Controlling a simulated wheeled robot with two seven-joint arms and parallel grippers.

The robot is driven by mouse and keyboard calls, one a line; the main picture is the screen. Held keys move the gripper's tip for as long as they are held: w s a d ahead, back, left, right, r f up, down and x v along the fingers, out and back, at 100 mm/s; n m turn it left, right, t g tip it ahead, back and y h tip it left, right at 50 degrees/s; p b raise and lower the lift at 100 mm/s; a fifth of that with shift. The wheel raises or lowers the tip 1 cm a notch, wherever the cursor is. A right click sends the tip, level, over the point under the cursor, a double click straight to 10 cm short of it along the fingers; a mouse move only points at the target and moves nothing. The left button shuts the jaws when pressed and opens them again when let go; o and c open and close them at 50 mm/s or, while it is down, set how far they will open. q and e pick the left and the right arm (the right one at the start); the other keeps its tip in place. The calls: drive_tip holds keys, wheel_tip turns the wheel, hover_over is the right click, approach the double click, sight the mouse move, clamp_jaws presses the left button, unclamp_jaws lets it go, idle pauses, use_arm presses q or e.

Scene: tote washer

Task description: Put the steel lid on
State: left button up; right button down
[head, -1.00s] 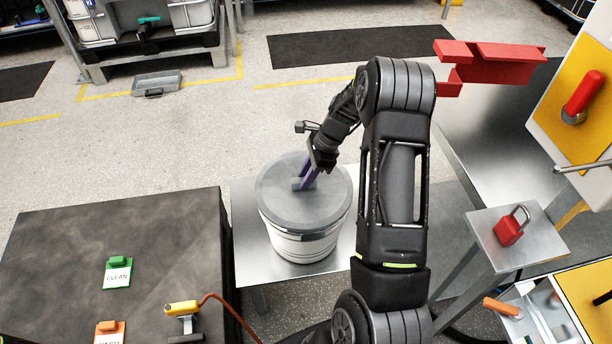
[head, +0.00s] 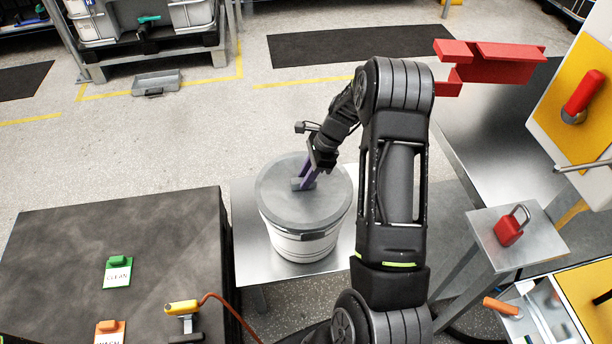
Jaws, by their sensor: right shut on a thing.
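The round steel lid (head: 290,212) lies on top of the white bucket (head: 304,247), covering its mouth, and looks about level. The bucket stands upright on a steel table (head: 246,225). My right gripper (head: 304,183), with purple fingers, reaches down to the middle of the lid and is shut on the lid's small grey handle. Part of the handle is hidden by the fingers. Whether the lid's rim is fully seated all round cannot be told. My left gripper is not in view.
A dark bench at left holds a green CLEAN tag (head: 118,271), an orange tag (head: 110,331) and a yellow tool (head: 182,310) with a red cord. A red padlock (head: 510,229) sits on a small stand at right. A red bracket (head: 492,62) is behind my right arm.

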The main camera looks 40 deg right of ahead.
drive_tip(key=c, duration=0.7)
unclamp_jaws()
drive_tip(key=shift+o, duration=0.2)
drive_tip(key=shift+r+p, duration=2.75)
drive_tip(key=shift+r, duration=0.75)
